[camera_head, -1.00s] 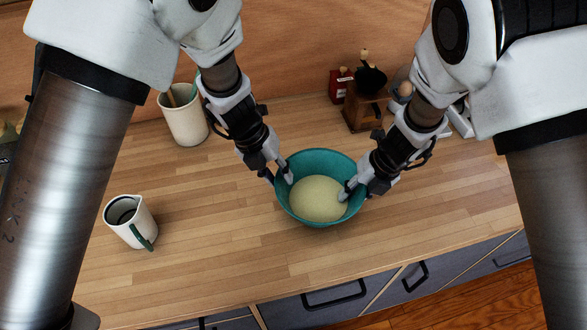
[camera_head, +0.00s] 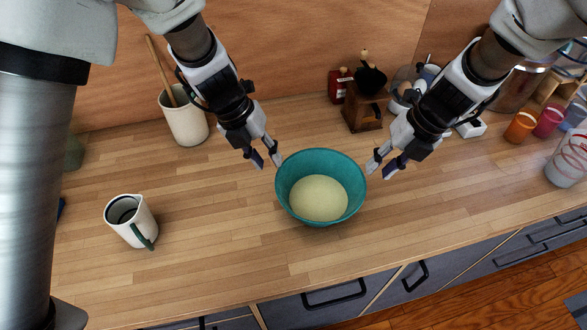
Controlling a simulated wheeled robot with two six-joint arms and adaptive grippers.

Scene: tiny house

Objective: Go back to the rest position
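My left gripper (camera_head: 267,160) is open and empty, just off the upper left rim of a teal bowl. My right gripper (camera_head: 379,168) is open and empty, just off the bowl's right rim. The teal bowl (camera_head: 320,160) stands upright on the wooden counter between them and holds a pale yellowish content (camera_head: 318,198). Neither gripper appears to touch the bowl.
A white jug (camera_head: 130,220) with a green handle stands at left. A white utensil crock (camera_head: 185,118) is behind the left gripper. A coffee grinder (camera_head: 362,108) stands at the back. Coloured cups, including an orange one (camera_head: 520,128), are at right. The counter front is clear.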

